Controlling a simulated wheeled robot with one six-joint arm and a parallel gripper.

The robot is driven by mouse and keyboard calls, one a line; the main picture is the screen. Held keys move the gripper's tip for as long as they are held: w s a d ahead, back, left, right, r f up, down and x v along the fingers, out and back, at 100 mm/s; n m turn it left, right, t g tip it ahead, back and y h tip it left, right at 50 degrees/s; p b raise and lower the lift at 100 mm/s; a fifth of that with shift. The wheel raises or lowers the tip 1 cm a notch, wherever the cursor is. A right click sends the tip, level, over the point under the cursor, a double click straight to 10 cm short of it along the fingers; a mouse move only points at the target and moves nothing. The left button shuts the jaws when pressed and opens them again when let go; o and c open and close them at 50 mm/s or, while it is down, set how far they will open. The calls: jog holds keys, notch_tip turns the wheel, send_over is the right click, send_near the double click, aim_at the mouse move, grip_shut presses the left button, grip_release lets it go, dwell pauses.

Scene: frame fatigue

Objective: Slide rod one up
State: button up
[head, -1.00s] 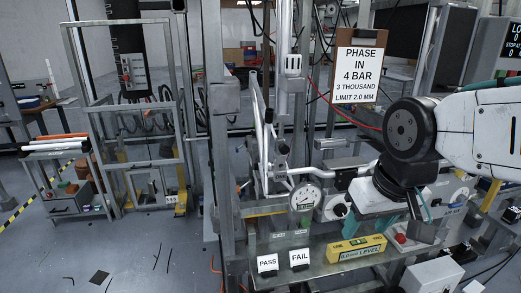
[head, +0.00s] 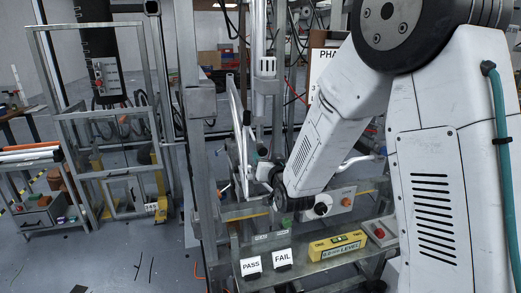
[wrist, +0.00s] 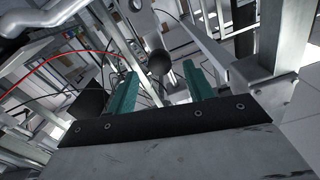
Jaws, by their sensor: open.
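My gripper (wrist: 159,72) is open in the wrist view, its two green fingers apart. A dark round knob (wrist: 160,62) shows between the fingertips; I cannot tell whether it touches them. In the head view my arm reaches down to the bicycle-like frame (head: 237,125) in the test rig, and the fingers are hidden there. No rod is labelled, so I cannot tell which is rod one.
A shelf in front holds a PASS sign (head: 251,266), a FAIL sign (head: 282,257) and a yellow level (head: 337,245). A steel upright (head: 196,120) stands left of the frame. In the wrist view, a thick metal post (wrist: 275,45) is close at right. A red cable (wrist: 55,62) runs at left.

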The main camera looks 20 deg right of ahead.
aim_at(259, 137)
jog(key=w, duration=0.7)
jog(key=shift+w, duration=0.2)
grip_shut()
jog(key=shift+r, duration=1.75)
grip_release()
jog(key=s, duration=0.8)
